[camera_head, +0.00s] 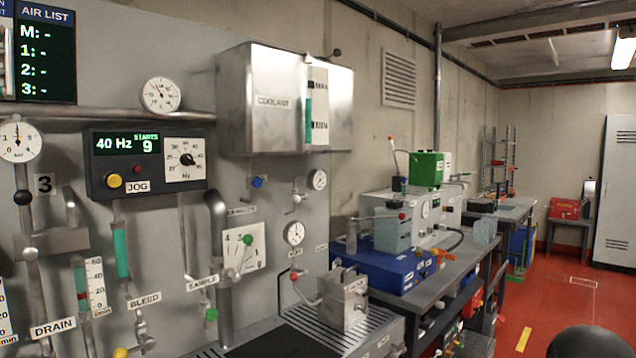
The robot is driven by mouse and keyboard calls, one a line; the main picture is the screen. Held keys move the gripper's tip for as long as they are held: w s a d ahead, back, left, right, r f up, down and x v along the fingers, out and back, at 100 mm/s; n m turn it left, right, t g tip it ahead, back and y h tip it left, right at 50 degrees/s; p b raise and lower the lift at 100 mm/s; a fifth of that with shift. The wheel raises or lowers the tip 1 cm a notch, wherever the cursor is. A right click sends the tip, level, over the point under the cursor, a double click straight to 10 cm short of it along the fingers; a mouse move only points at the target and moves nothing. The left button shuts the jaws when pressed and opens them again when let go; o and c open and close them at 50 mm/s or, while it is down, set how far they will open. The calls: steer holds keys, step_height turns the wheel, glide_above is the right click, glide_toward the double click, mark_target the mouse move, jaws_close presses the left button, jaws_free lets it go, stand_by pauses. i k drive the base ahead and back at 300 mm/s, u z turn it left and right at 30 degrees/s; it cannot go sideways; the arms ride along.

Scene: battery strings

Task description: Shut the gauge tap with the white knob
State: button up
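A small tap with a pale, whitish knob (297,197) sits on the grey panel, just left of and below a small round gauge (318,179). It is small in the head view, so I cannot tell whether it stands open or shut. Another round gauge (293,233) is below it, with a red-knobbed tap (293,276) under that. At the far left, a larger gauge (19,141) has a black knob (22,198) below it.
The steel coolant tank (264,101) juts out above the small gauges. A blue knob (257,182) and green knobs (247,240) (211,314) are nearby. A metal block (343,299) stands on the ledge below. A cluttered bench runs right; red floor (560,290) is open.

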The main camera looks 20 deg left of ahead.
mark_target(295, 197)
steer(key=z, duration=1.45)
steer(key=i, duration=0.55)
steer(key=u, duration=2.35)
